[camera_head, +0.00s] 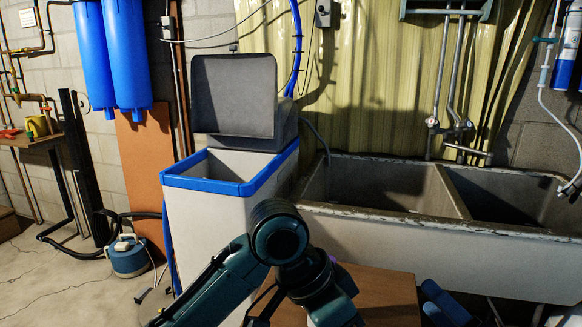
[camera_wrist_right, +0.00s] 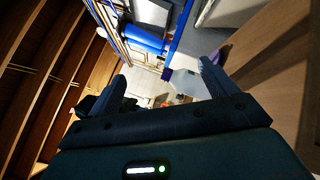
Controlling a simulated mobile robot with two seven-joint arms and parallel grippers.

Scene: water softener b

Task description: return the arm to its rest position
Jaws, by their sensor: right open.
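My right arm (camera_head: 240,280) comes up from the bottom of the head view, bent in front of the white water softener cabinet (camera_head: 215,235) with its blue rim. Its gripper fingers cannot be made out clearly there. In the right wrist view my right gripper (camera_wrist_right: 162,75) is open, with its two fingers wide apart and nothing between them. The softener's dark grey lid (camera_head: 234,95) stands raised behind the open top. My left gripper is not in view.
A concrete double sink (camera_head: 420,235) stands right of the softener. A brown wooden surface (camera_head: 385,295) lies low in front of it. A blue round container (camera_head: 129,257) sits on the floor at left. Blue filter cylinders (camera_head: 125,55) hang on the wall. Floor at lower left is mostly free.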

